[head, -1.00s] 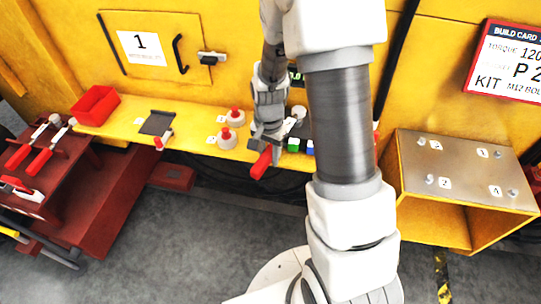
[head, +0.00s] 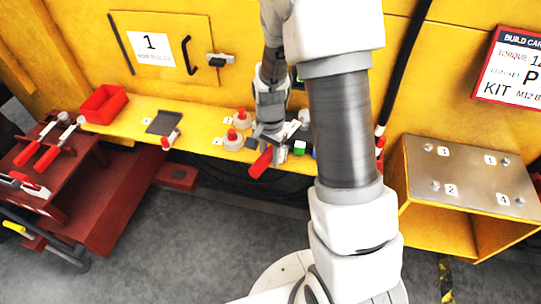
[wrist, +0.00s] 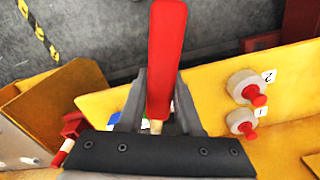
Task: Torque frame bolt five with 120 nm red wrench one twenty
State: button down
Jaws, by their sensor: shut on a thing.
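My gripper (head: 271,147) is shut on a red-handled wrench (head: 261,162), held over the front edge of the yellow shelf. In the wrist view the red handle (wrist: 166,60) stands out between the two fingers (wrist: 158,105); its far end is hidden behind the gripper. The handle's markings are not readable. A yellow frame (head: 408,165) with a grey metal top (head: 465,175) is at the right, apart from my gripper. Bolts stand on it beside labels 1, 2, 3 and 4; I see no label 5.
The yellow shelf (head: 205,143) carries a red bin (head: 105,103), a dark pad (head: 164,122), grey round pieces with red knobs (head: 234,141) and small coloured blocks (head: 299,147). A red cart (head: 75,158) with red-handled tools is at the left. Grey floor (head: 180,240) in front is clear.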

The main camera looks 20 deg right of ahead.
jog(key=shift+w+a, duration=0.15)
jog(key=shift+w, duration=0.25)
jog(key=shift+s+d+n, duration=0.4)
jog(key=shift+s+d, duration=0.1)
jog(key=shift+s, duration=0.2)
jog(key=shift+s+d, duration=0.15)
jog(key=shift+d, duration=0.05)
dwell(0.4)
jog(key=shift+s+d+n+b, duration=0.4)
jog(key=shift+s, duration=0.05)
jog(key=shift+s+d, duration=0.15)
dwell(0.5)
jog(key=shift+s+d+n, duration=0.15)
jog(key=shift+n, duration=0.15)
